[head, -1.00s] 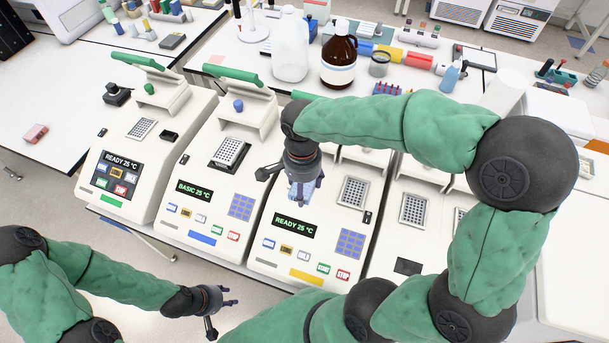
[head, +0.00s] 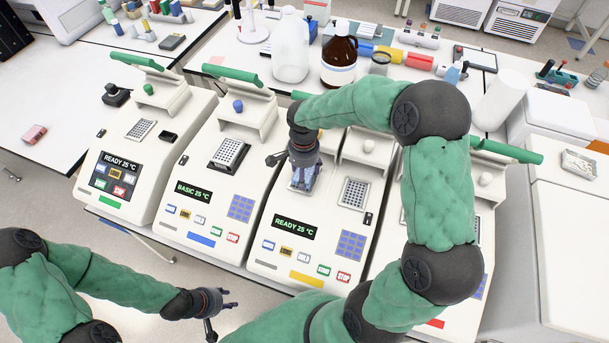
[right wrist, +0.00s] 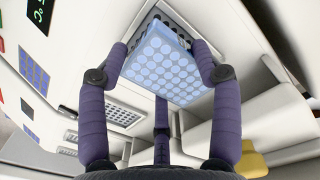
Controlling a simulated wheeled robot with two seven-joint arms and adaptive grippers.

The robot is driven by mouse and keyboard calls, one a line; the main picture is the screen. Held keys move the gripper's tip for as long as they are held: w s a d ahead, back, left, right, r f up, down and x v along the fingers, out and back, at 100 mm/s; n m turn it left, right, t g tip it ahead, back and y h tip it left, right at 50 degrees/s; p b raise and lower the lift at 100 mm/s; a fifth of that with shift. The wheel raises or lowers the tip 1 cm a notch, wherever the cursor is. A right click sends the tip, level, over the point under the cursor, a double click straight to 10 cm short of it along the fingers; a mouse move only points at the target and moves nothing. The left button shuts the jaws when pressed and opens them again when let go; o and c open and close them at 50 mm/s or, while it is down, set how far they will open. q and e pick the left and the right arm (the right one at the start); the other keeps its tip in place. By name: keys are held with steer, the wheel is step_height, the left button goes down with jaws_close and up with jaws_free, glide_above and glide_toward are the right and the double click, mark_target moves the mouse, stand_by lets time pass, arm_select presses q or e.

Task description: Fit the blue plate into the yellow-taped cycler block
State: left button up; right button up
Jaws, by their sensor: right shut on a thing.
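The light blue plate (right wrist: 160,62) with round wells is between the fingers of my right gripper (right wrist: 160,75) in the right wrist view. In the head view, my right gripper (head: 304,182) points down over the left part of the yellow-taped cycler (head: 268,258), hiding most of the plate. A grey block rim (right wrist: 143,28) shows around part of the plate; I cannot tell whether the plate is seated or just above it. The yellow tape (head: 307,279) is on the cycler's front. My left gripper (head: 222,306) is open and empty, low at the left.
The yellow-taped cycler has another well block (head: 354,193) right of my gripper. The blue-taped cycler (head: 183,220) stands to the left, the red-taped one (head: 400,290) to the right, partly behind my arm. A brown bottle (head: 339,62) and white jug (head: 290,50) stand behind.

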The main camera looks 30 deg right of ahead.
steer(key=shift+f, duration=0.7)
steer(key=shift+f, duration=0.1)
steer(key=o, duration=1.4)
steer(key=shift+r, duration=0.4)
step_height(320, 180, up, 11)
steer(key=shift+w+r+p, duration=0.1)
steer(key=shift+r+p, duration=0.1)
steer(key=shift+p, duration=0.35)
